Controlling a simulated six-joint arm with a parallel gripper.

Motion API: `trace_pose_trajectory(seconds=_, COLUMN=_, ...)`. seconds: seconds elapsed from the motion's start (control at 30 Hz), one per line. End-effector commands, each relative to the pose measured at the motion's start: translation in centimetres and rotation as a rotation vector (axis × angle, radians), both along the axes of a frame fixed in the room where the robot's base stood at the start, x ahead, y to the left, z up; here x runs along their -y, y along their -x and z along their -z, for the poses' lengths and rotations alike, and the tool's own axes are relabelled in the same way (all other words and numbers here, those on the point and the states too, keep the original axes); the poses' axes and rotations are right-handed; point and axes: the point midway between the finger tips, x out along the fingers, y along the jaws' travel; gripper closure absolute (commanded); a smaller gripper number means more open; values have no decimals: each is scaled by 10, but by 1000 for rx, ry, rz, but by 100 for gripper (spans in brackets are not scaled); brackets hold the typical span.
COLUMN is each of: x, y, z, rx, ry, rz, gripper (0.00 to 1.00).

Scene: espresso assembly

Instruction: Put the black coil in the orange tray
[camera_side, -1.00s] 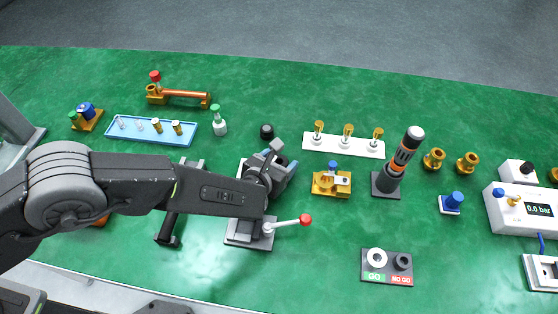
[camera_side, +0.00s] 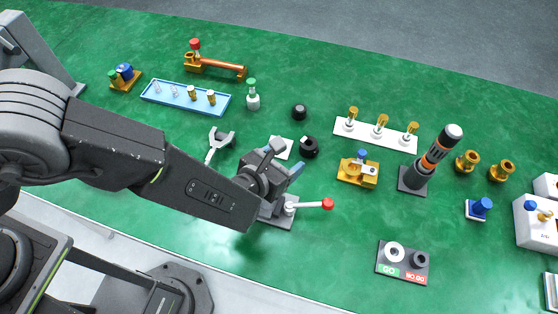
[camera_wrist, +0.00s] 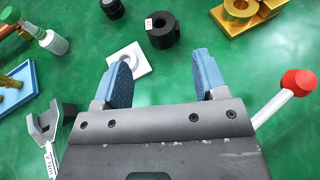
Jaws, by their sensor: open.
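The black coil (camera_side: 308,148) is a dark ring with a small white label, lying on the green table just beyond my gripper. In the wrist view the coil (camera_wrist: 162,32) lies ahead of the fingertips, with its round hole showing. My gripper (camera_side: 283,163) is open and empty, and nothing is between its blue-padded fingers. In the wrist view the gripper (camera_wrist: 162,68) has its fingers spread wide, with the coil apart from them. The orange tray cannot be made out in either current view; my arm hides part of the table at the left front.
A white square plate (camera_wrist: 126,62) lies by the left finger, and a black cap (camera_side: 299,112) behind the coil. A red-knobbed lever (camera_side: 327,204) stands right of my gripper. A grey fork gauge (camera_side: 220,146) lies left, a brass fixture (camera_side: 358,173) right.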

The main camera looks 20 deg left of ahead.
Motion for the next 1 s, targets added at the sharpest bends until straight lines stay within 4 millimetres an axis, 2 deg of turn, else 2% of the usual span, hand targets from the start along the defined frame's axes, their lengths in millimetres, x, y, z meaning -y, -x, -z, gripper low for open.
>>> trace_pose_trajectory(seconds=0.13, x=-5, y=11, z=-5, rx=2, ry=1, rz=0, gripper=34)
trace_pose_trajectory(seconds=0.33, x=-6, y=14, z=-6, rx=1, ry=0, rz=-1, gripper=34)
trace_pose_trajectory(seconds=0.47, x=-8, y=12, z=-8, rx=0, ry=6, rz=-11, gripper=34)
trace_pose_trajectory(seconds=0.57, x=-25, y=0, z=-26, rx=-6, ry=51, rz=-97, gripper=34)
trace_pose_trajectory(seconds=0.67, x=-68, y=-19, z=-62, rx=-25, ry=157, rz=-297, gripper=34)
trace_pose_trajectory(seconds=0.77, x=-131, y=-32, z=-107, rx=-55, ry=321, rz=-580, gripper=34)
trace_pose_trajectory(seconds=0.8, x=-158, y=-32, z=-123, rx=-67, ry=395, rz=-698, gripper=34)
trace_pose_trajectory(seconds=0.87, x=-197, y=-27, z=-145, rx=-87, ry=510, rz=-873, gripper=34)
trace_pose_trajectory(seconds=0.9, x=-221, y=-21, z=-158, rx=-98, ry=589, rz=-984, gripper=34)
trace_pose_trajectory(seconds=1.0, x=-274, y=3, z=-185, rx=-128, ry=799, rz=-1254, gripper=34)
